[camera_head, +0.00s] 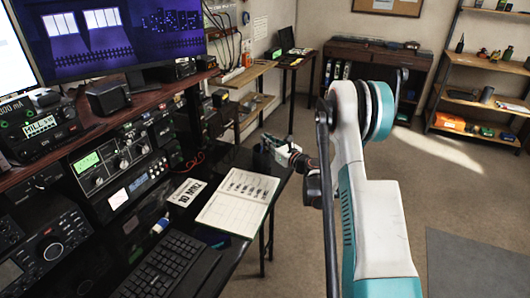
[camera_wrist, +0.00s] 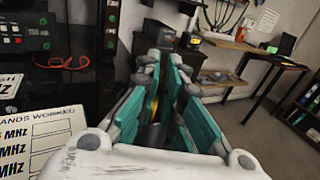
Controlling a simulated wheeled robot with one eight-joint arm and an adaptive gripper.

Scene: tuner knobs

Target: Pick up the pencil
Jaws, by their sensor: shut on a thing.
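My gripper (camera_wrist: 168,72) shows in the wrist view with its teal-padded fingers closed in around something narrow. A thin yellow sliver, which looks like the pencil (camera_wrist: 155,108), shows between the pads. Most of it is hidden by the fingers. A dark rounded shape (camera_wrist: 153,136) lies below it between the fingers; I cannot tell what it is. In the head view my gripper (camera_head: 277,147) is small, at the far right corner of the black desk, beyond the open notebook. The pencil cannot be made out there.
The open notebook (camera_head: 236,198), a call-sign card (camera_head: 185,192) and a keyboard (camera_head: 170,270) lie on the desk. Radio gear (camera_head: 120,165) and a monitor (camera_head: 120,38) stand at left. A side table (camera_head: 250,75) stands behind. Open floor (camera_head: 420,190) lies right.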

